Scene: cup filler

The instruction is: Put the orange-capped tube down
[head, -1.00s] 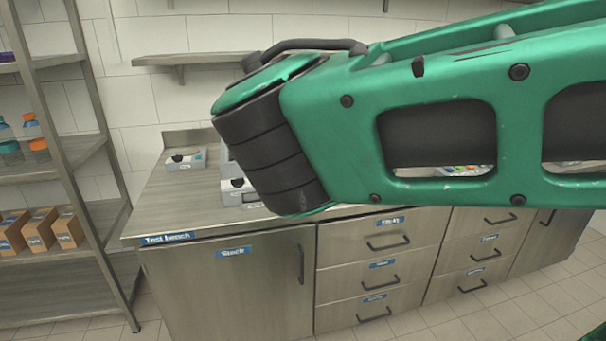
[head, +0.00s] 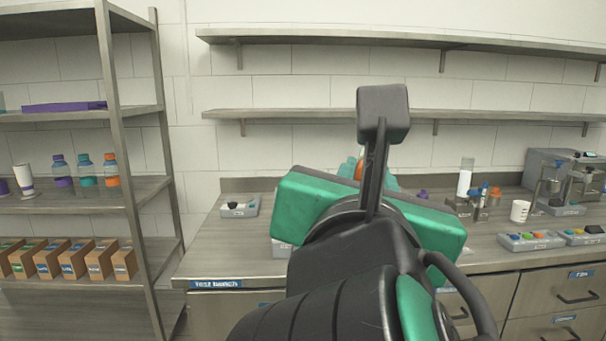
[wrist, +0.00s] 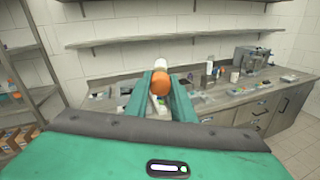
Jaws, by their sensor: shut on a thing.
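My gripper (wrist: 162,100) shows in the wrist view with its two green fingers closed around the orange-capped tube (wrist: 159,82). The round orange cap faces the wrist camera, and a white part shows just above it. The tube is held up in front of the test bench (wrist: 235,99), with the wall shelves behind it. In the head view my own wrist and arm hide most of the gripper and the tube.
A shelf unit (head: 130,115) with bottles and boxes stands at the left. The bench (head: 215,250) carries a small grey device (head: 239,206), a white cup (head: 519,211), button boxes (head: 530,240) and a machine (head: 560,175). Bare bench top shows at its left end.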

